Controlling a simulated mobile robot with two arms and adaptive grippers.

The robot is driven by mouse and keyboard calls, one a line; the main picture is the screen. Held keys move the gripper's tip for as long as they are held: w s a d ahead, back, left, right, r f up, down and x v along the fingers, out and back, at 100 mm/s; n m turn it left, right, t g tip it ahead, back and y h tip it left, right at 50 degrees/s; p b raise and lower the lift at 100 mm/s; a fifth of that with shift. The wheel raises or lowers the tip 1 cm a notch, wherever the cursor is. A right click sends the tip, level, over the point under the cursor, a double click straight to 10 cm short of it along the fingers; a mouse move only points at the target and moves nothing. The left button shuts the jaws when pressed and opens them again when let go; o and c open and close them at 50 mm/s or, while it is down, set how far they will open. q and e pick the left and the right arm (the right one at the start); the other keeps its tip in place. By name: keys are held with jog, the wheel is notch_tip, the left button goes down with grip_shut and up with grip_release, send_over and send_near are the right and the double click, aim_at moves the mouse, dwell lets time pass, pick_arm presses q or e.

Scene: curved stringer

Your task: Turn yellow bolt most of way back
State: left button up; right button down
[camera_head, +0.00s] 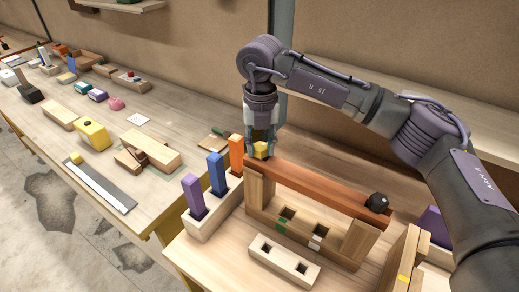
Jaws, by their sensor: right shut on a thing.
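The yellow bolt (262,150) sits at the left end of the reddish-brown beam (318,182). My right gripper (262,146) points down from above and is shut on the yellow bolt, with its fingers on either side of the head. The fingers hide part of the bolt, so its turn angle is hard to read. A black bolt (377,202) stands at the right end of the same beam. The beam rests across a wooden frame (259,190). My left gripper is not in view.
Purple (193,196), blue (216,174) and orange (237,155) blocks stand upright in a holder left of the frame. A pale block with square holes (284,263) lies in front. A long bench (60,140) with several loose wooden parts stretches to the left.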

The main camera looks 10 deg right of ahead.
jog(key=n, duration=0.2)
jog(key=shift+d+r+n, duration=0.1)
jog(key=shift+r+n, duration=0.05)
jog(key=shift+n, duration=0.25)
jog(key=n+b, duration=0.1)
jog(key=n, duration=0.1)
jog(key=shift+n, duration=0.3)
jog(key=n, duration=0.3)
jog(key=shift+w+d+r+b, duration=0.1)
jog(key=shift+d+r+b, duration=0.05)
jog(key=shift+b, duration=0.2)
jog(key=c, duration=0.7)
grip_release()
notch_tip(320, 180, up, 12)
